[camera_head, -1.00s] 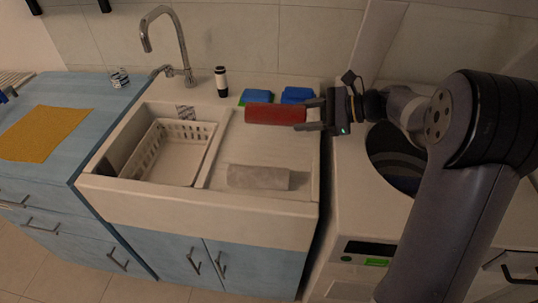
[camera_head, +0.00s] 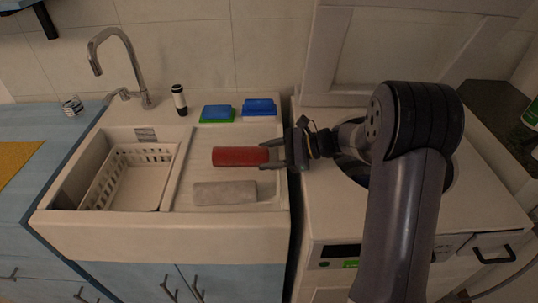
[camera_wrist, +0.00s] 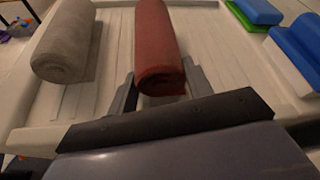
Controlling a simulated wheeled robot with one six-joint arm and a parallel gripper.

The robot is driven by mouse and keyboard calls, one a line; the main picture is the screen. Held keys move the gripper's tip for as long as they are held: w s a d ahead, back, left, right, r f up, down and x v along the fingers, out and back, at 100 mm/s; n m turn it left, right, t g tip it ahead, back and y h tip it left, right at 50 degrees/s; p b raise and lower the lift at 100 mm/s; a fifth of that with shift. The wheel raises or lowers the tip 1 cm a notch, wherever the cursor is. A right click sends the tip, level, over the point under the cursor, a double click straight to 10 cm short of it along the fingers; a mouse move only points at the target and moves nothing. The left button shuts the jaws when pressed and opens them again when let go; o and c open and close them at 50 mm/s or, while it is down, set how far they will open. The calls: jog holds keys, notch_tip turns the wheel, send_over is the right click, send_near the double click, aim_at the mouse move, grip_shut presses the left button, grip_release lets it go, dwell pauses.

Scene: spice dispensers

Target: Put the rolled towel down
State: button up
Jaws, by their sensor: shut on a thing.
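A red rolled towel (camera_head: 240,157) lies level over the sink's ribbed draining board (camera_head: 184,184). My gripper (camera_head: 270,155) comes from the right and is shut on the towel's right end. In the wrist view the red towel (camera_wrist: 158,45) sits between the two fingers (camera_wrist: 158,85). Whether the towel touches the board is hard to tell. A grey rolled towel (camera_head: 225,193) lies on the board just in front of the red one, roughly parallel; it is on the left in the wrist view (camera_wrist: 66,40).
Blue and green sponges (camera_head: 216,113) and another blue sponge item (camera_head: 259,107) stand behind the board. A dark bottle (camera_head: 179,100) and the tap (camera_head: 140,75) are at the back. A white basket (camera_head: 128,178) sits in the basin. A white washer (camera_head: 420,215) is right.

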jog(key=o, duration=1)
jog(key=shift+f, duration=0.1)
jog(key=shift+o, duration=0.2)
jog(key=shift+d+r, duration=0.25)
jog(key=v, duration=1.1)
jog(key=shift+d+r, duration=0.15)
jog(key=shift+d, duration=0.05)
